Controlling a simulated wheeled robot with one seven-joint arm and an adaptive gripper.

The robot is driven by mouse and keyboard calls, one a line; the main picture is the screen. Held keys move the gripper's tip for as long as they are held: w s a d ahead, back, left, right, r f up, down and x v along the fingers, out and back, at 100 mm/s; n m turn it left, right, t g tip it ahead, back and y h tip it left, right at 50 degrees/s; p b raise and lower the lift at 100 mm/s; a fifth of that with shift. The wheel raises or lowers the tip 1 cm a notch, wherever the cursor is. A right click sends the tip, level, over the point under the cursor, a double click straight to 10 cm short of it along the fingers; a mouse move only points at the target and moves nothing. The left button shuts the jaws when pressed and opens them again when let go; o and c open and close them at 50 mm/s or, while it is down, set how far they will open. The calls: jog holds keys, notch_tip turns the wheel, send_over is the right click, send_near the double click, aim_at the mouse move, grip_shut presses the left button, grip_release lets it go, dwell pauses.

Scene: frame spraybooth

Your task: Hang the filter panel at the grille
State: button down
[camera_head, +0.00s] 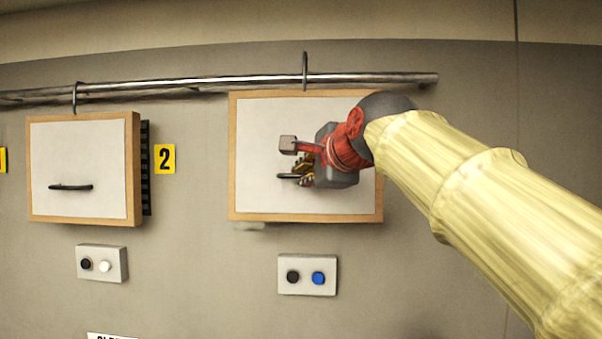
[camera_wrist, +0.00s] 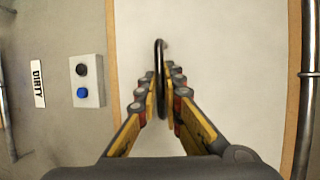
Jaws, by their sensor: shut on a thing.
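A white filter panel with a wooden frame (camera_head: 262,120) is at the right, at the metal rail (camera_head: 200,85), with a hook (camera_head: 305,70) above its top edge. My gripper (camera_head: 295,172) is in front of this panel, shut on its dark handle. In the wrist view my gripper (camera_wrist: 162,95) has its fingers on both sides of the handle (camera_wrist: 161,60), and the white panel face (camera_wrist: 220,60) fills the middle. Whether the hook bears the panel cannot be told. The grille behind this panel is hidden.
A second framed panel (camera_head: 80,145) hangs at the left by a hook, with a dark grille (camera_head: 146,165) behind it and a yellow "2" sign (camera_head: 164,159). Button boxes sit below: black and white (camera_head: 102,263), black and blue (camera_head: 307,275). A "DIRTY" label (camera_wrist: 38,84) is on the wall.

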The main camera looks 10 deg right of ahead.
aim_at(304, 189)
jog(key=shift+w+d+f+b, duration=0.3)
jog(key=shift+w+f+b, duration=0.1)
jog(key=shift+w+f, duration=0.4)
jog(key=shift+w+d+f+b, duration=0.25)
jog(key=shift+w+f+b, duration=0.15)
jog(key=shift+w+f, duration=0.35)
jog(key=shift+r, duration=0.1)
